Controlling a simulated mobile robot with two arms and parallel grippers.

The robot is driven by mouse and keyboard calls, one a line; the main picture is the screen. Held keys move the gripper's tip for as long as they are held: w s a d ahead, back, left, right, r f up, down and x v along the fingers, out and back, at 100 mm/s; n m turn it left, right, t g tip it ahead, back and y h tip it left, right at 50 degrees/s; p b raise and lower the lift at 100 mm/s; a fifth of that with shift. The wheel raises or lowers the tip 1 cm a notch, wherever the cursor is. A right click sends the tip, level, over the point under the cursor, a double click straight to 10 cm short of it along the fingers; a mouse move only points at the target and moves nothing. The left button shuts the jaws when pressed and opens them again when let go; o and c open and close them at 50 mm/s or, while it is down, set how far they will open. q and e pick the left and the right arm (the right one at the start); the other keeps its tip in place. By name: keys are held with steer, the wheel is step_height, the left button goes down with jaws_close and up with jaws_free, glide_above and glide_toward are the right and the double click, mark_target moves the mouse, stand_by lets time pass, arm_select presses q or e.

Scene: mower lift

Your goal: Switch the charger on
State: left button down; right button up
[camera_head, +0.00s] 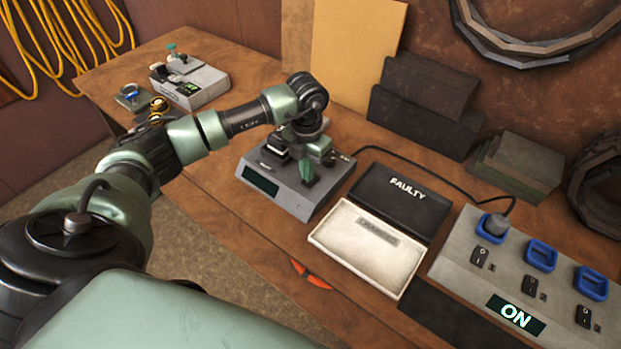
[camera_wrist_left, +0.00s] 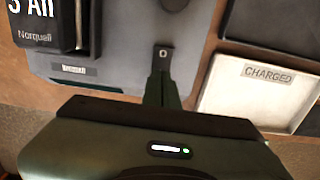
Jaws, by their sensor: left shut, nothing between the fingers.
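The charger (camera_head: 292,194) is a grey box with a dark, blank display on its front, standing on the workbench; a cable runs from it to the right. In the left wrist view the charger (camera_wrist_left: 110,72) fills the upper middle, with a dark battery (camera_wrist_left: 45,22) seated on its left. A small dark switch (camera_wrist_left: 163,53) marked "O" shows on its right part. My left gripper (camera_head: 305,172) is shut and empty over the charger's right side; its green fingertips (camera_wrist_left: 161,80) lie just below the switch. I cannot tell whether they touch it. My right gripper is not in view.
A power strip (camera_head: 535,272) with blue sockets, black switches and an "ON" sign stands at right, one plug inserted. A white tray (camera_head: 345,262) and a black "FAULTY" tray (camera_head: 380,215) lie beside the charger. Another grey device (camera_head: 203,88) stands at the far left.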

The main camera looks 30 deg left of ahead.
arm_select(q)
steer(key=shift+f+b, duration=0.75)
steer(key=shift+f, duration=0.15)
stand_by(0.4)
steer(key=shift+r+p, duration=0.6)
steer(key=shift+r, duration=0.2)
steer(key=shift+r+p, duration=1.6)
steer(key=shift+r, duration=1.15)
